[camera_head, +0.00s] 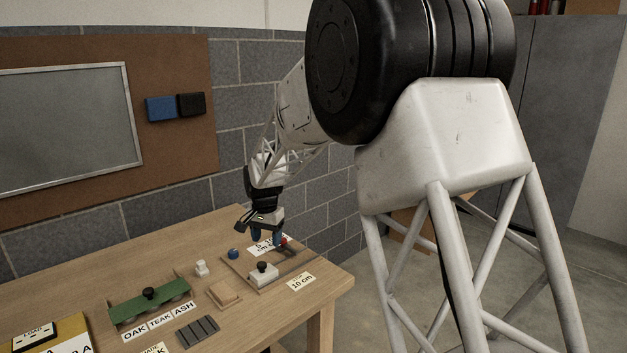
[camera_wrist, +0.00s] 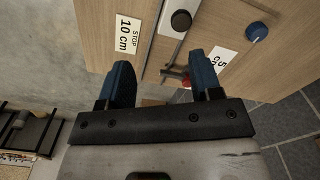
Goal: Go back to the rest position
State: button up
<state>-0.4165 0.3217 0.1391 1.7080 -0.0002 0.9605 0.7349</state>
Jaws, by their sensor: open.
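My gripper (camera_head: 264,238) is over the right end of the wooden workbench, above a board with a slide rail. In the wrist view my gripper (camera_wrist: 160,82) shows two blue fingers spread apart with nothing held between them. A small red part (camera_wrist: 186,83) on a dark bar lies just beyond and partly behind the right finger; I cannot tell whether they touch. A white block with a black knob (camera_head: 263,273) sits on the board in front of the gripper, and it also shows at the top of the wrist view (camera_wrist: 180,20).
A blue knob (camera_head: 233,253) and a "10 cm" label (camera_head: 301,282) are near the gripper. A green rack (camera_head: 150,301) with a black knob, a wooden block (camera_head: 224,293) and a small white piece (camera_head: 201,268) stand to the left. A grey block wall (camera_head: 255,75) rises behind.

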jog(key=s+d+r+n, duration=0.1)
jog(key=s+d+r, duration=0.3)
jog(key=s+d, duration=0.35)
jog(key=s+d+r+t, duration=0.1)
jog(key=s+d+r, duration=0.4)
jog(key=s+d, duration=0.25)
jog(key=s+d+r+n, duration=0.1)
jog(key=s+d+r, duration=0.3)
jog(key=s+d, duration=0.3)
jog(key=s+d+f, duration=0.1)
jog(key=s+d, duration=0.3)
jog(key=s, duration=0.4)
jog(key=s+d+f+n+t, duration=0.1)
jog(key=s+d, duration=0.3)
jog(key=s, duration=0.5)
jog(key=s+d, duration=0.4)
jog(key=s, duration=0.5)
jog(key=shift+d+f, duration=0.3)
jog(key=shift+f, duration=0.1)
